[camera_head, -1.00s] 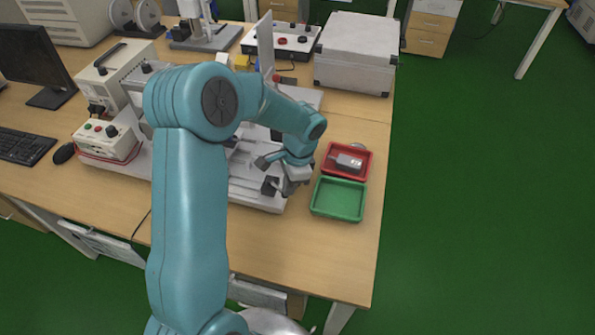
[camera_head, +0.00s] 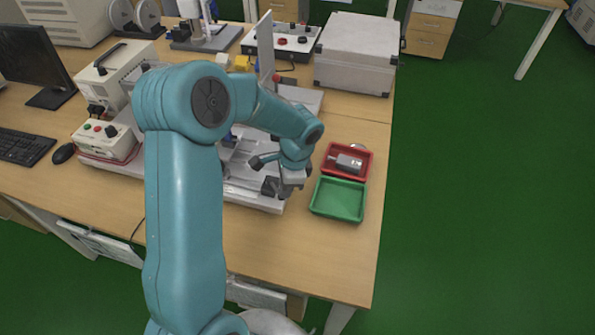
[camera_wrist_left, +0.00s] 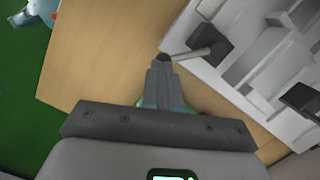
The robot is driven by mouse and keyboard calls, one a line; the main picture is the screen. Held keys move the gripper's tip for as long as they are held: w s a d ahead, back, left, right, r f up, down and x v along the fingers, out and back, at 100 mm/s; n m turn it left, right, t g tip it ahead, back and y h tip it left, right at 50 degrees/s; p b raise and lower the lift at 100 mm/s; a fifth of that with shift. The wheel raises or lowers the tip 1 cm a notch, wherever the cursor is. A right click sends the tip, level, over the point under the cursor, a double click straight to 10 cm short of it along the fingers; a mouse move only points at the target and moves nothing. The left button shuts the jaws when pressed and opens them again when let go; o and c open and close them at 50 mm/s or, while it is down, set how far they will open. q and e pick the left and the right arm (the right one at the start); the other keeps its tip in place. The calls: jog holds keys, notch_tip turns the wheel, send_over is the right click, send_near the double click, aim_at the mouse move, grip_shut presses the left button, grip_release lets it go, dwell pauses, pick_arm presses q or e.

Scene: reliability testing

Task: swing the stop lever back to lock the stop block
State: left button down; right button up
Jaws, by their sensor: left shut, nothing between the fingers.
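The white fixture (camera_head: 245,195) lies on the table, and the dark block (camera_head: 270,186), which looks like the stop block, sits at its front right end. In the left wrist view the dark block (camera_wrist_left: 210,44) has a short grey lever (camera_wrist_left: 188,54) sticking out from it toward my fingers. My left gripper (camera_head: 286,194) is shut and empty, low beside the block. In the left wrist view its fingertips (camera_wrist_left: 162,60) are at the lever's free end; I cannot tell whether they touch it. My arm hides part of the fixture. My right gripper is not in view.
A green tray (camera_head: 316,207) and a red tray (camera_head: 368,165) holding a grey part (camera_head: 346,163) stand right of the gripper. A silver case (camera_head: 355,45) and a control box (camera_head: 290,38) stand behind. The table's front right is clear.

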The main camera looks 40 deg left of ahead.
pick_arm(q)
jog(key=shift+s+a+m, duration=0.2)
jog(key=shift+s+m, duration=0.8)
jog(key=shift+m, duration=0.4)
dwell(0.4)
jog(key=shift+s+a+m+t+y+b, duration=0.15)
jog(key=shift+s+a+m+t+y, duration=0.2)
jog(key=shift+m, duration=0.35)
jog(key=shift+s+a+m+t+y+b, duration=0.15)
jog(key=shift+s+m, duration=0.3)
jog(key=shift+m, duration=0.25)
dwell(0.9)
jog(key=shift+s+a, duration=0.4)
jog(key=shift+s, duration=0.05)
dwell(2.5)
dwell(0.5)
